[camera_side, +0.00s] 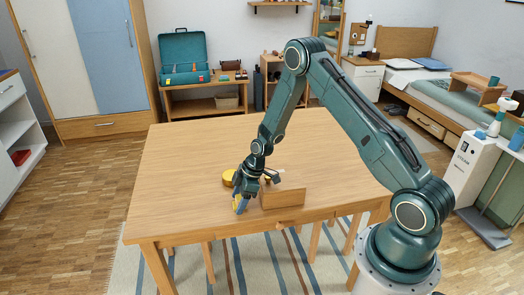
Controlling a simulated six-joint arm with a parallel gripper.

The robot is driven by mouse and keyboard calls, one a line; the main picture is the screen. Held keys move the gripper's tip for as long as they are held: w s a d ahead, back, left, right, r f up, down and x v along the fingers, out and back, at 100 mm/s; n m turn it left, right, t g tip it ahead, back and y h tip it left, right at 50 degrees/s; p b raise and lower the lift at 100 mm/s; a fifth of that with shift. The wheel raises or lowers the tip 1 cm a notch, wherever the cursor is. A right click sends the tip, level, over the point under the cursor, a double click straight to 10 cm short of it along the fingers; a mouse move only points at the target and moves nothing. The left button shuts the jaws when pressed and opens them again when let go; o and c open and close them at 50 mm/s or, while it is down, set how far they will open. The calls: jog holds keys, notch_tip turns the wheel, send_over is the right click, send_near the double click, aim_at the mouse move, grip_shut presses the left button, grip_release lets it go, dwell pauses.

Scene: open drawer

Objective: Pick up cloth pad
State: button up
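My gripper (241,203) points down just above or at the wooden table (185,165), near its front edge. A small blue and yellow patch shows at its tips; I cannot tell whether it is the cloth pad or part of the fingers. It is too small to see whether the fingers are open or shut. No cloth pad can be made out with certainty. A yellow round thing (228,177) lies on the table just behind the gripper, partly hidden by it.
A small wooden box or drawer front (283,196) stands close to the right of my gripper. Small dark and pale items behind it are partly hidden. The left and back of the table are clear. A green open case (184,60) stands on a far side table.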

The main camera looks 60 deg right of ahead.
aim_at(239, 197)
jog(key=c, duration=1)
jog(key=shift+r, duration=0.15)
notch_tip(239, 197, up, 20)
jog(key=shift+f, duration=0.15)
dwell(0.4)
jog(key=shift+o, duration=1.4)
jog(key=shift+c, duration=1.1)
